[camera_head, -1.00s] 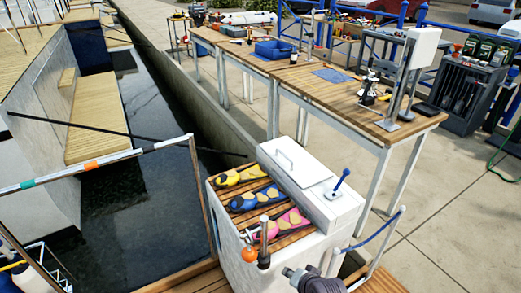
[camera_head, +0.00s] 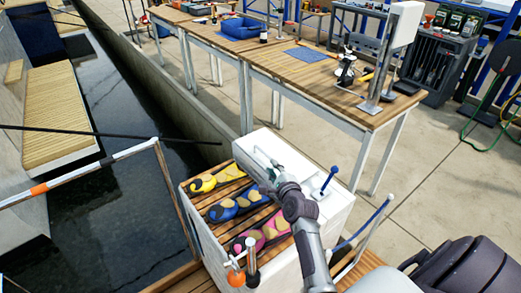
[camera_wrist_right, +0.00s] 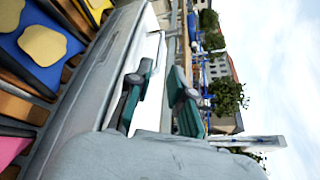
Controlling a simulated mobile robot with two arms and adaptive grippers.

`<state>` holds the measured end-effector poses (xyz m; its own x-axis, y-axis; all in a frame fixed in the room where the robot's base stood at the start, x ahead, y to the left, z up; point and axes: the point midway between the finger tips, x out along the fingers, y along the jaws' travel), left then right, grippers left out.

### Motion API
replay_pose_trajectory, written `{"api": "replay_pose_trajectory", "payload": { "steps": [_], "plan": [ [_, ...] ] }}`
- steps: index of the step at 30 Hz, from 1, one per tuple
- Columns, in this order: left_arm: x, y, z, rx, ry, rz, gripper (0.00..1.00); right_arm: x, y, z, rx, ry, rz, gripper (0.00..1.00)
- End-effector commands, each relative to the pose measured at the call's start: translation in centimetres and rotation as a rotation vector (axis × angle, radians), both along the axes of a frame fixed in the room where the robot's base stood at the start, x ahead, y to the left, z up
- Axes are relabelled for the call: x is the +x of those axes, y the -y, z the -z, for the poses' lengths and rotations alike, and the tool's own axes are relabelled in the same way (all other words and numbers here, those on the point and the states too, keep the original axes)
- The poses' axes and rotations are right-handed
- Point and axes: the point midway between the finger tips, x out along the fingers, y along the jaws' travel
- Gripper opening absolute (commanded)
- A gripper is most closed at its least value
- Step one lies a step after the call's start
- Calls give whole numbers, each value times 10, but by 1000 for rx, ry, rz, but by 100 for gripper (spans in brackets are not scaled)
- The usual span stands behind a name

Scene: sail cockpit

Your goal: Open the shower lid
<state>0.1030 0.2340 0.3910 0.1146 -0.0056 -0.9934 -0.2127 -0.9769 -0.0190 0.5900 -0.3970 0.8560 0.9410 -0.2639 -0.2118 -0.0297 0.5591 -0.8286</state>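The white shower lid (camera_head: 295,158) lies closed on top of a white cockpit box (camera_head: 325,215). A slim handle (camera_head: 259,154) runs along the lid's left part. My right gripper (camera_head: 262,166) is at this handle, low over the lid. In the right wrist view its two teal fingers (camera_wrist_right: 160,98) are apart, with a white surface between and behind them. I cannot tell whether they touch the handle, which the gripper partly hides. My left gripper is not in view.
Yellow, blue and pink padded pieces (camera_head: 237,205) lie on slats to the left. A wooden workbench (camera_head: 330,85) stands behind. Dark water (camera_head: 110,220) lies to the left.

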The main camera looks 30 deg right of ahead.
Motion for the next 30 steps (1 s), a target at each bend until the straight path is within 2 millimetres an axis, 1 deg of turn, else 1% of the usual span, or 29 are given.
{"api": "replay_pose_trajectory", "payload": {
  "steps": [1,6,8,11,15,18,21,30],
  "plan": [
    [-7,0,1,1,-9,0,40,10,3,1,-3,0,-1,21],
    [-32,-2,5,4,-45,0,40,44,13,9,-6,-1,-2,21],
    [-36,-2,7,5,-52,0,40,57,16,12,-6,-2,-3,21],
    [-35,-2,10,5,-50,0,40,76,21,18,-5,-3,-2,21],
    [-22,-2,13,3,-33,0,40,97,27,23,-5,-3,-2,21],
    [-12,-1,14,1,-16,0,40,106,29,24,-5,-3,-2,21],
    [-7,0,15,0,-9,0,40,112,31,26,-5,-4,-1,21],
    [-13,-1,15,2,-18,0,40,114,32,26,-6,-3,-2,21]
  ]
}}
